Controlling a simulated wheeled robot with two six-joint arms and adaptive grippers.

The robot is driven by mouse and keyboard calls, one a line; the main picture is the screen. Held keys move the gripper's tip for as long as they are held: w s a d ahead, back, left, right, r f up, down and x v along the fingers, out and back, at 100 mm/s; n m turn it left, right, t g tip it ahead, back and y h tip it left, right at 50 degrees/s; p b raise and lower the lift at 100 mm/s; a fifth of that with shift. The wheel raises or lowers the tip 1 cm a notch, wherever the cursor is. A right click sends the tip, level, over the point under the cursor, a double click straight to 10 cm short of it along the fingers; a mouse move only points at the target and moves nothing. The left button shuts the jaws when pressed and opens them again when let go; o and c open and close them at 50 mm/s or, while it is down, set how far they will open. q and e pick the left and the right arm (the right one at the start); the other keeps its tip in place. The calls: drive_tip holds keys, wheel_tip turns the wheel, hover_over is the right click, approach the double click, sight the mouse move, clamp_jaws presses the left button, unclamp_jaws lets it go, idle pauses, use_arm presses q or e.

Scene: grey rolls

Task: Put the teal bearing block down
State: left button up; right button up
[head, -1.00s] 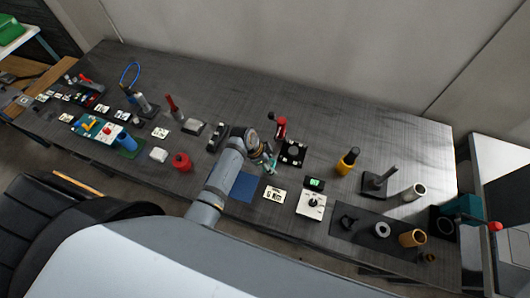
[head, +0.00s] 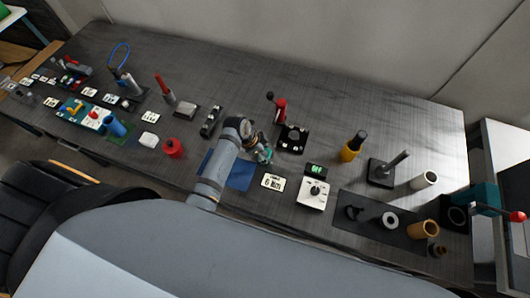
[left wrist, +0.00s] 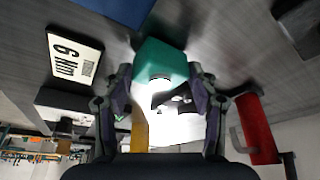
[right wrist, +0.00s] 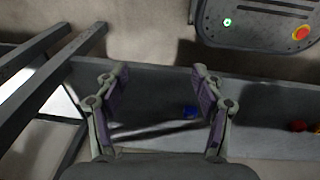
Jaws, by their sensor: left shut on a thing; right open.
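My left gripper (head: 263,158) is shut on the teal bearing block, seen small in the head view (head: 266,154) above the right end of the blue mat (head: 241,176). In the left wrist view, the teal block (left wrist: 160,62) sits between the two fingertips (left wrist: 160,85). I cannot tell whether its underside touches anything. The arm covers the middle of the mat. My right gripper (right wrist: 158,78) is open and empty in the right wrist view, away from the bench top; it is not in the head view.
A "6 Nm" card (head: 272,181) lies right of the mat. A white dial box (head: 313,194) and green display (head: 315,169) stand further right. A red-handled fixture (head: 281,110) and black plate (head: 292,138) are behind the gripper.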

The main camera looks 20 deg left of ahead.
use_arm(q)
drive_tip(key=o, duration=1.3)
drive_tip(key=shift+a+f, duration=0.1)
drive_tip(key=shift+o, duration=1.4)
drive_tip(key=v, duration=1.2)
drive_tip(key=shift+b, duration=0.4)
use_arm(e)
drive_tip(key=shift+s+f, duration=0.5)
drive_tip(key=shift+s, duration=0.4)
drive_tip(key=shift+a, duration=0.25)
